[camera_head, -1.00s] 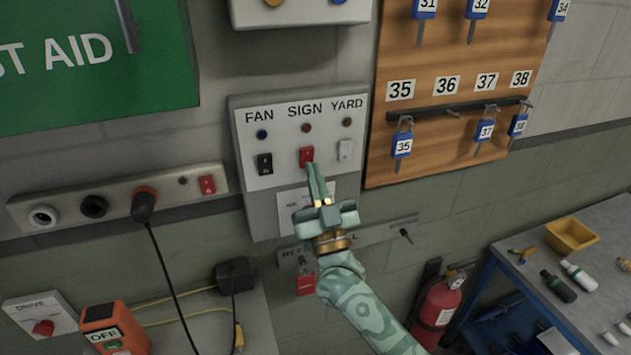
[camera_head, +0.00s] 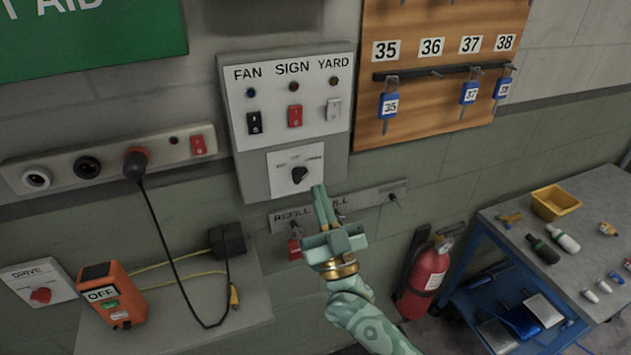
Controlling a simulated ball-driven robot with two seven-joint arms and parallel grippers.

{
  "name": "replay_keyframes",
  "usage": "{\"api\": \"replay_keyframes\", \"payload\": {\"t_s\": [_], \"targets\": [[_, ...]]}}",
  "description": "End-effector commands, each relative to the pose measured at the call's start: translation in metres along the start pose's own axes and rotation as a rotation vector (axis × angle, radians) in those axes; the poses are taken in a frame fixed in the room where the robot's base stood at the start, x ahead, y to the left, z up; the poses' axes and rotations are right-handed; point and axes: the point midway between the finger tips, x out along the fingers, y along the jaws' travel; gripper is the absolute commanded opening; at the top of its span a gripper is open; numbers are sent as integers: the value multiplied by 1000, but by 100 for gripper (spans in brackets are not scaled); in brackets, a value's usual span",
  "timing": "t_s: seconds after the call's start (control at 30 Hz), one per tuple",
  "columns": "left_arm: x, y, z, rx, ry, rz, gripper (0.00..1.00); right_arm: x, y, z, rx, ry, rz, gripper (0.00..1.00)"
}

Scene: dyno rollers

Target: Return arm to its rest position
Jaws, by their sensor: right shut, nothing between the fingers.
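My right gripper (camera_head: 319,190) is shut and empty, its fingertips pointing up just below and right of the black rotary knob (camera_head: 299,175) in the picture. It appears apart from the switch panel (camera_head: 241,160), but the exact gap to the wall cannot be told. The panel carries three rocker switches: black under FAN (camera_head: 254,123), red under SIGN (camera_head: 295,116) and white under YARD (camera_head: 333,108). A small lamp sits above each one. The gripper and forearm hide part of the REFILL rail (camera_head: 365,201). My left gripper is not in view.
A key board (camera_head: 420,100) with blue tags hangs upper right. A fire extinguisher (camera_head: 428,275) stands right of my arm, near a blue cart (camera_head: 500,215) with small items. At left are a socket strip (camera_head: 60,175), an orange device (camera_head: 112,296) and a ledge (camera_head: 185,318) with cables.

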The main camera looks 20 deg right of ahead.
Motion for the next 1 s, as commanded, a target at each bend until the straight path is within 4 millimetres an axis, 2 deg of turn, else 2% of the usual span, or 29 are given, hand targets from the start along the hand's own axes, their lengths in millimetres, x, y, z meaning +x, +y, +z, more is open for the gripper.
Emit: {"api": "replay_keyframes", "payload": {"t_s": [0.13, 0.63, 0.7, 0.77, 0.87, 0.9, 0.97, 1.0], "targets": [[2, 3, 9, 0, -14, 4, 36, -9, 0, 2, 1, 0, 0, 0], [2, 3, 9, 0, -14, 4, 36, -9, 0, 2, 8, 0, 0, 0], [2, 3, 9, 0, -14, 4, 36, -9, -4, 6, 35, -24, -22, 0], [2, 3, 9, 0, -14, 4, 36, -15, -13, 25, 45, -98, -72, 0], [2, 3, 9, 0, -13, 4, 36, -45, -22, 84, 30, -303, -155, 0], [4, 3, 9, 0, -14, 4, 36, -66, -23, 112, 19, -402, -182, 0], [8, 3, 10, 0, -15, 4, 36, -105, -22, 153, 3, -554, -214, 0], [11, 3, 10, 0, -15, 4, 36, -134, -19, 178, -6, -655, -229, 0]]}}
